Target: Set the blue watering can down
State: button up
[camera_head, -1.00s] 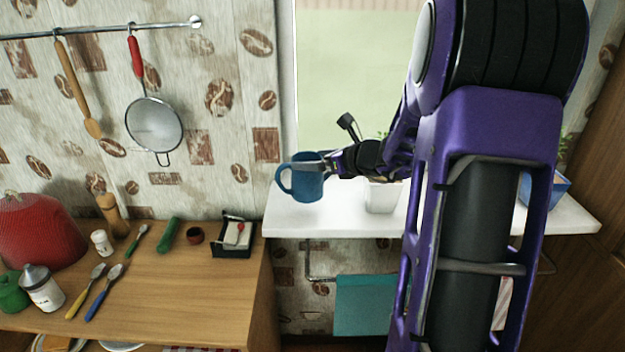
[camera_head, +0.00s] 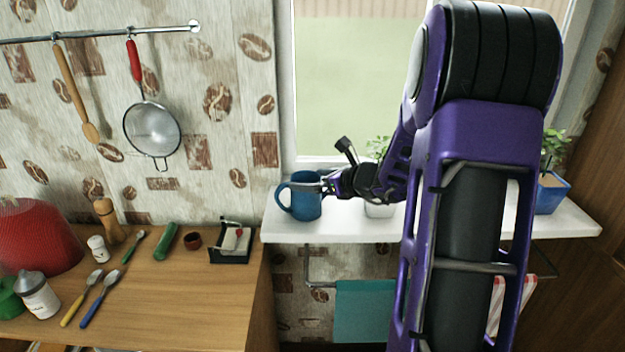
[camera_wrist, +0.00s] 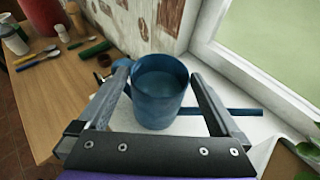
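The blue watering can (camera_head: 304,200) is upright over the left end of the white windowsill (camera_head: 345,222). Its handle points left in the head view. The wrist view shows the can (camera_wrist: 158,100) from above, its open top facing up, with a thin blue spout (camera_wrist: 235,112) passing behind the right finger. My gripper (camera_wrist: 160,78) has one finger on each side of the can, close against its walls. In the head view my gripper (camera_head: 322,187) reaches the can from the right. The can's base is at or very near the sill; I cannot tell whether it touches.
A white plant pot (camera_head: 380,210) stands right of the can, partly hidden by my arm. A blue plant pot (camera_head: 550,193) is at the sill's right end. The wooden counter (camera_head: 190,290) at left holds spoons, jars and a black box (camera_head: 231,243). A teal towel (camera_head: 362,310) hangs below the sill.

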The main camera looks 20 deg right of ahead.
jog(key=shift+r, duration=0.2)
jog(key=p+v, duration=0.1)
jog(key=v, duration=1.1)
jog(key=shift+d, duration=0.1)
